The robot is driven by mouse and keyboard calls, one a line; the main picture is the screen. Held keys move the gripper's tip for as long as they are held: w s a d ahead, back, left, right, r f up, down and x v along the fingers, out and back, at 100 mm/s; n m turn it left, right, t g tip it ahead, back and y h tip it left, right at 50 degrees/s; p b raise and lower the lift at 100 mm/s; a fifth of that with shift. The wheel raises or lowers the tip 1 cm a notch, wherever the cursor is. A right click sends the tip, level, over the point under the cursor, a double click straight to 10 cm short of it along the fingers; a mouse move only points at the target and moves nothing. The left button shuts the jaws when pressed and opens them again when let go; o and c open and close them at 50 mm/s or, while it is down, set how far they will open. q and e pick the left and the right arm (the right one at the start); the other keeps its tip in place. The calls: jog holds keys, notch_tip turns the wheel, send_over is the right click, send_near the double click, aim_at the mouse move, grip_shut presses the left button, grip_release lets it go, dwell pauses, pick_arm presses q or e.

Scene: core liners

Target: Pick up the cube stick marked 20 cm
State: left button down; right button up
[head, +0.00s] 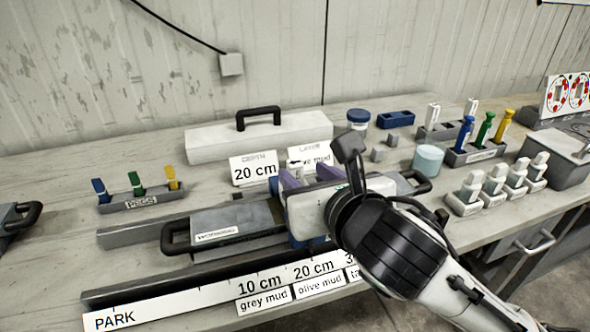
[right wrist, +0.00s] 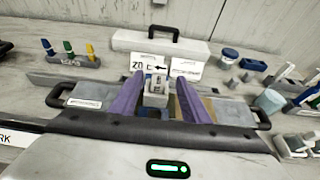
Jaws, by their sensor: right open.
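My right gripper (head: 311,176) is over the middle of the bench, with purple fingers (right wrist: 160,82) spread apart and pointing away from me. In the right wrist view, a small pale block with an upright stick (right wrist: 157,88) shows between the fingers, with a gap on both sides; its marking is too small to read. In the head view the gripper hides that block. A card reading 20 cm (head: 254,169) stands behind it, and a card ending in "mud" (head: 311,154) is beside that. My left gripper is not in view.
A grey handled tray (head: 235,222) lies under the gripper. A labelled strip (head: 190,300) runs along the front. A peg rack (head: 140,202) is left, a handled white case (head: 210,146) behind. Several pale sticks in grey bases (head: 466,196) stand right, near a light-blue cylinder (head: 428,160).

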aim_at(297, 168)
jog(key=x, duration=0.3)
jog(key=shift+w+a, duration=0.1)
jog(key=shift+w, duration=0.2)
jog(key=shift+w+a+f, duration=0.2)
jog(key=shift+w, duration=0.25)
jog(key=x, duration=0.4)
jog(key=shift+w+f, duration=0.1)
jog(key=shift+f, duration=0.3)
jog(key=shift+w+a+f, duration=0.1)
jog(key=shift+w, duration=0.25)
jog(key=c, duration=1)
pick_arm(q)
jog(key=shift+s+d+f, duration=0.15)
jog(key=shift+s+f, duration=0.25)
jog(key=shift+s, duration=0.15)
pick_arm(e)
grip_shut()
